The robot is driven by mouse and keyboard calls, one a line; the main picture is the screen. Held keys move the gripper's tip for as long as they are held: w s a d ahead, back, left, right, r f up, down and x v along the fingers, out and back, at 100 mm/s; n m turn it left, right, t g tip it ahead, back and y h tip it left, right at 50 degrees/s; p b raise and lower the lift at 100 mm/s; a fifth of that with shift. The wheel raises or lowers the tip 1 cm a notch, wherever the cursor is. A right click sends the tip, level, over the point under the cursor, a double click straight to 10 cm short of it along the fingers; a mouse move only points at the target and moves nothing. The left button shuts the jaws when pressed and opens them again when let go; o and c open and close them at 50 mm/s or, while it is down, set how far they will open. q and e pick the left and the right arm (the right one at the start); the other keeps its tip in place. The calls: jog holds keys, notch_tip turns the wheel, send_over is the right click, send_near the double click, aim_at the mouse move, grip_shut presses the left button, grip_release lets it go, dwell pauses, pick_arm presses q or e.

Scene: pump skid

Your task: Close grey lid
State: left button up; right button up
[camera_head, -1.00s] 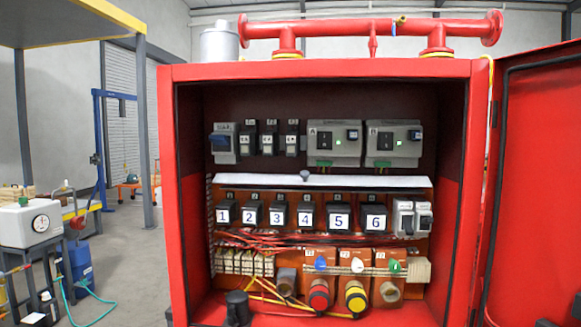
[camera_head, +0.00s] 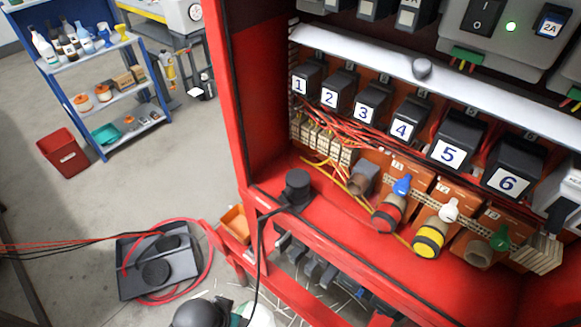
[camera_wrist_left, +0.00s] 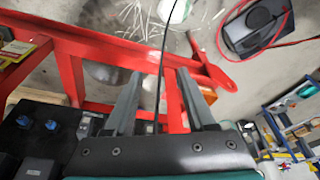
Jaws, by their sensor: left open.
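A long light-grey lid (camera_head: 390,62) with a round grey knob (camera_head: 422,68) runs across the red cabinet, above the black blocks numbered 1 to 6. It looks like a flat strip; its hinge is not visible. My left gripper (camera_wrist_left: 160,74) is open, with both fingers apart in the left wrist view. A thin black cable (camera_wrist_left: 165,50) passes across the gap between the fingers; I cannot tell whether it touches them. In the head view only dark and teal parts of my left arm show at the bottom edge, low and left of the lid. The right gripper is out of view.
Below the numbered blocks are red (camera_head: 388,214) and yellow (camera_head: 430,238) connectors and coloured valves. A black plug (camera_head: 297,188) with a cable stands on the cabinet's lower ledge. A dark tray (camera_head: 160,262) lies on the floor at left. A blue shelf (camera_head: 85,95) stands behind.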

pick_arm(q)
notch_tip(320, 180, up, 8)
jog(key=w+r+p, duration=0.1)
jog(key=w+p, duration=0.1)
jog(key=m+t+h+p, duration=0.3)
jog(key=m+h, duration=0.2)
jog(key=h, duration=0.2)
send_near(423, 64)
jog(key=s+r, duration=0.2)
jog(key=shift+s+a+r+t+y, duration=0.7)
jog(key=shift+s+r+y, duration=0.5)
jog(key=shift+s+r, duration=0.65)
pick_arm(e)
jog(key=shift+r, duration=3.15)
pick_arm(q)
jog(key=b+x, duration=0.5)
jog(key=x, duration=0.9)
jog(key=shift+w+d+f+b, duration=0.3)
jog(key=shift+w+f, duration=0.05)
jog(key=shift+w, duration=0.05)
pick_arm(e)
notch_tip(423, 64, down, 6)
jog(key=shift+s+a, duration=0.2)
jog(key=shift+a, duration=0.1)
pick_arm(q)
jog(key=shift+c, duration=0.2)
